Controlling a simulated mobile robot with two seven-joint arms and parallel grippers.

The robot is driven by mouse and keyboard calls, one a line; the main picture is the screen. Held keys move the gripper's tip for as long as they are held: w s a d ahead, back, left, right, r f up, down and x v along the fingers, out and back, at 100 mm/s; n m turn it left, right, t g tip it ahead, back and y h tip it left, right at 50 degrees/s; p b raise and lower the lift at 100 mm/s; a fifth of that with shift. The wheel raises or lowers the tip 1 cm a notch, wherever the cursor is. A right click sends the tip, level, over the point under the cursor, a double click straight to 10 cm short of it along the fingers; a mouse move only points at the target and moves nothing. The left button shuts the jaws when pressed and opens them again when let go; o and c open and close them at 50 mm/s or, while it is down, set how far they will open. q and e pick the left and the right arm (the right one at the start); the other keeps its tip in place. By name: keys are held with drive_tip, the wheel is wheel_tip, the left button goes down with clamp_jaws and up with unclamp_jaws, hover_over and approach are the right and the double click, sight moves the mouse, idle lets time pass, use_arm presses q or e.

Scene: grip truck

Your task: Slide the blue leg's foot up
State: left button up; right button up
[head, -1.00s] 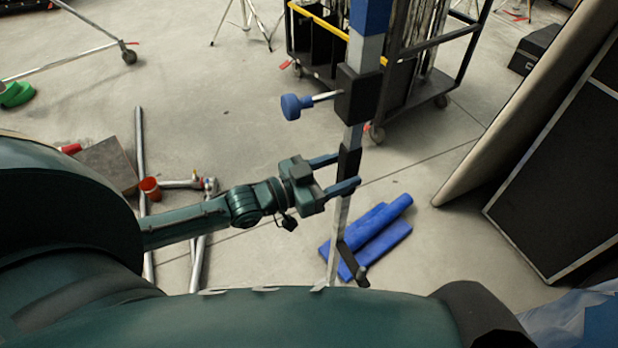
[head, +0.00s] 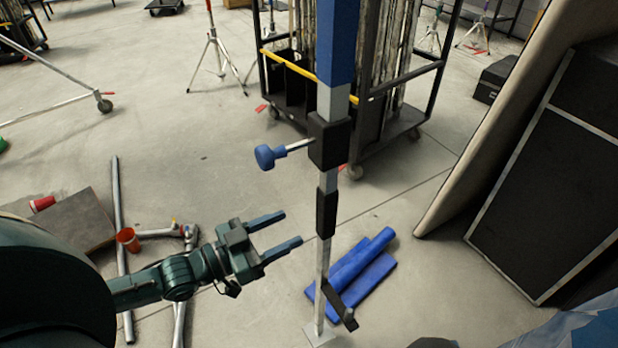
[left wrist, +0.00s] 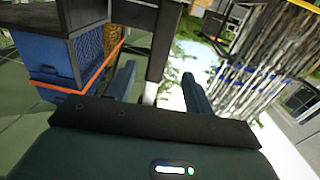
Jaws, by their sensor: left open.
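The leg stands upright in the head view. It has a blue upper tube (head: 339,45), a black clamp (head: 329,142) with a blue knob (head: 266,156), and a grey inner tube (head: 322,262) with a black sleeve (head: 327,211). Its foot has a flat plate (head: 320,336) on the floor and a black pedal (head: 341,306) just above. My left gripper (head: 292,228) is open and empty, left of the black sleeve and apart from it. In the left wrist view, a black part (left wrist: 158,45) and a pale tube show beyond the open fingers. My right gripper is not in view.
Blue rolls (head: 358,264) lie on the floor behind the foot. A black cart (head: 400,135) stands behind the leg. A leaning panel (head: 490,120) and black case (head: 535,190) are at right. Metal pipes (head: 118,230) and an orange cup (head: 128,240) lie at left.

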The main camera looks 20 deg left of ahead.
use_arm(q)
drive_tip(key=s+d+f+n+g+y+p, duration=0.2)
drive_tip(key=s+d+y+p, duration=0.4)
drive_tip(key=s+p, duration=0.3)
drive_tip(key=n+g+y+p, duration=0.1)
drive_tip(key=n+p, duration=0.1)
drive_tip(key=shift+f+n+g+y, duration=0.2)
drive_tip(key=shift+n+g+y, duration=0.1)
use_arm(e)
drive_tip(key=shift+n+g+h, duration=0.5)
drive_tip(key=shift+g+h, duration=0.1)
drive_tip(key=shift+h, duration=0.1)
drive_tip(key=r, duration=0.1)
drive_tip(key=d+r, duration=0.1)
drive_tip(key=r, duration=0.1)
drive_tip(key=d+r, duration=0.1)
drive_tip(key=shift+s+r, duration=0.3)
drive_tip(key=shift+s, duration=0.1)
use_arm(q)
drive_tip(key=shift+s+d, duration=0.1)
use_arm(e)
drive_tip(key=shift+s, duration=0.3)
